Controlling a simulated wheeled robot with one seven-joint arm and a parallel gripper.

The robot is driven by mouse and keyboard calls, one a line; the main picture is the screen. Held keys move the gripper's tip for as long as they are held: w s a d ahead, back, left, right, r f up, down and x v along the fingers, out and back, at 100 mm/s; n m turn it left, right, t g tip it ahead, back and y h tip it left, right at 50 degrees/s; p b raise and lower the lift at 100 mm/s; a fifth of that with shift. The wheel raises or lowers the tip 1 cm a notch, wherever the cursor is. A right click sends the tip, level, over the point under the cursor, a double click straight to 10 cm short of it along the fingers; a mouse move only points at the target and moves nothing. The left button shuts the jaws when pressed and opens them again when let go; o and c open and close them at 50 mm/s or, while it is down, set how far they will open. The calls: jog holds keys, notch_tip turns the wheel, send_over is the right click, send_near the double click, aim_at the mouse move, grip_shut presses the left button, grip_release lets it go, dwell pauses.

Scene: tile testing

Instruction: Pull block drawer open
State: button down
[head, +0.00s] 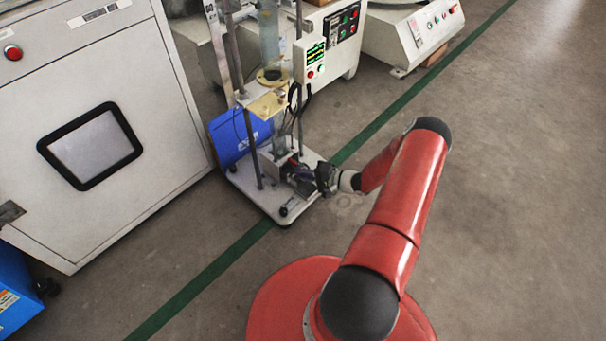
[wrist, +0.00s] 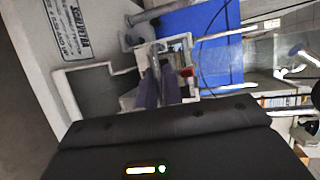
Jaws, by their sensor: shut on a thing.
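The block drawer (head: 283,159) sits low on the white base of the test stand, between its upright rods. In the wrist view, a white, open-framed part with a dark inside (wrist: 68,76) lies beside the fingers; I cannot tell if it is the drawer. My gripper (head: 305,175) reaches in from the right at the stand's foot. In the wrist view, the dark fingers of my gripper (wrist: 160,70) are close together at a grey, bar-like handle (wrist: 155,52), shut on it. The fingers partly hide the contact. How far the drawer is out is unclear.
The stand's white base plate (head: 268,207) rests on the floor. A blue panel (head: 229,136) stands behind it, also seen in the wrist view (wrist: 200,40). A large white cabinet (head: 90,100) is to the left. The floor at right is clear.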

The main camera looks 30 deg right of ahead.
jog(key=s+d, duration=0.3)
jog(key=s, duration=0.7)
jog(key=shift+s+d, duration=0.4)
jog(key=c, duration=1.8)
grip_release()
jog(key=v, duration=0.7)
jog(key=shift+s+d+p, duration=0.25)
jog(key=shift+s+p, duration=0.05)
jog(key=shift+p, duration=0.1)
jog(key=shift+r, duration=0.1)
